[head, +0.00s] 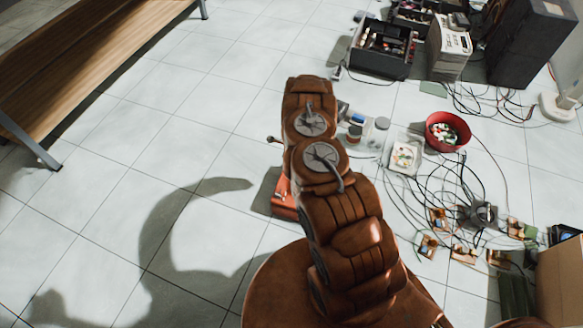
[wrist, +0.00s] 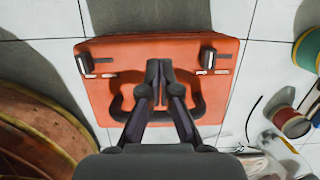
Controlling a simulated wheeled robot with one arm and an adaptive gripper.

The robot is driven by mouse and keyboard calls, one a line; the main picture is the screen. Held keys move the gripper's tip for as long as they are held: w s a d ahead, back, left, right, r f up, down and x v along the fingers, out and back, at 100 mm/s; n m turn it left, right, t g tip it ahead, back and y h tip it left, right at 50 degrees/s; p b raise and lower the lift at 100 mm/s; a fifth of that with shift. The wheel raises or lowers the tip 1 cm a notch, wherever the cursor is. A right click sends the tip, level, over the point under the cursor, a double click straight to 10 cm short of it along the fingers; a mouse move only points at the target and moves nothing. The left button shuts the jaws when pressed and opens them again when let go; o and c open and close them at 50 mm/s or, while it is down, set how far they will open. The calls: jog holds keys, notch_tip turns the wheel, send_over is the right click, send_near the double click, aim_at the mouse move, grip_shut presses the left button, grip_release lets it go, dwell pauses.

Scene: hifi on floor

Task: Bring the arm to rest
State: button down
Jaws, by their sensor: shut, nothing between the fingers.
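My brown arm rises from my round base in the head view and bends over the white tiled floor. My gripper (wrist: 159,72) shows in the wrist view, its two dark fingers together with nothing between them. Below it lies an orange case (wrist: 105,62) with two latches and a handle, flat on the floor. The fingers overlap the case in the picture; I cannot tell how far above it they are. In the head view my arm hides most of the orange case (head: 284,202), and my gripper is not visible there.
A wooden bench (head: 85,55) stands at upper left. At right are a red bowl (head: 447,131), a white tray (head: 403,156), tangled cables, a black crate (head: 381,48) and a dark cabinet (head: 527,42). Spools (wrist: 291,122) lie right of the case. The left floor is clear.

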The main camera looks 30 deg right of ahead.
jog(key=w+a+r+p, duration=0.1)
jog(key=w+a+r, duration=0.2)
jog(key=r, duration=0.1)
jog(key=shift+w+r, duration=0.15)
jog(key=shift+r, duration=0.1)
